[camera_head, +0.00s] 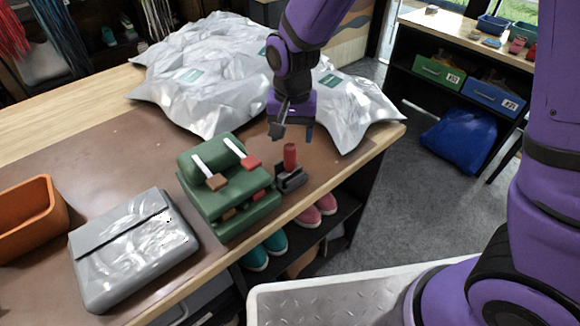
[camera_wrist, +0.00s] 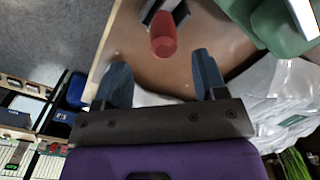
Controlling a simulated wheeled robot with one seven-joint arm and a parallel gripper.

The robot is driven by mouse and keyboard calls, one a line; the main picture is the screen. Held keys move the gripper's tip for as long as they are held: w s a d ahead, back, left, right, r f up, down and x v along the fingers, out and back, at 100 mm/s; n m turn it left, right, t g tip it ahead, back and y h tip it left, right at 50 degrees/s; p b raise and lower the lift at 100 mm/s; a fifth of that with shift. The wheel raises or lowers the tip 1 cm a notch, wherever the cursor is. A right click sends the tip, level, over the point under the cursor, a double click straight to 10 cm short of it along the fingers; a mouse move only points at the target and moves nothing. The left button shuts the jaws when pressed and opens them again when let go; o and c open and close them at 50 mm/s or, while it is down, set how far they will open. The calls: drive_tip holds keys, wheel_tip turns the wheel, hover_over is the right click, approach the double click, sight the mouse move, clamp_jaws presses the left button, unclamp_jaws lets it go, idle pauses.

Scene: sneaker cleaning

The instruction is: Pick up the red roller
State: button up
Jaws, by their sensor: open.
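The red roller (camera_head: 290,156) stands upright in a small dark holder (camera_head: 291,178) near the table's edge. In the wrist view the roller (camera_wrist: 163,38) shows beyond the fingertips, roughly midway between them, with part of the holder (camera_wrist: 166,10) behind it. My gripper (camera_head: 291,131) is just above and behind the roller in the head view. In the wrist view my gripper (camera_wrist: 162,72) has its two fingers wide apart with nothing between them. The roller looks apart from both fingers.
A green case with brushes (camera_head: 230,190) stands just left of the holder. Silvery bags (camera_head: 205,75) lie behind. A grey pouch (camera_head: 135,250) and an orange bin (camera_head: 30,218) sit at left. The table edge (camera_head: 345,183) is close at right. Shoes (camera_head: 318,210) sit on a shelf below.

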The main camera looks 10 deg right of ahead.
sight(290, 155)
drive_tip(key=shift+a+f, duration=0.2)
drive_tip(key=shift+f, duration=3.5)
drive_tip(key=shift+c, duration=0.2)
drive_tip(key=c, duration=1)
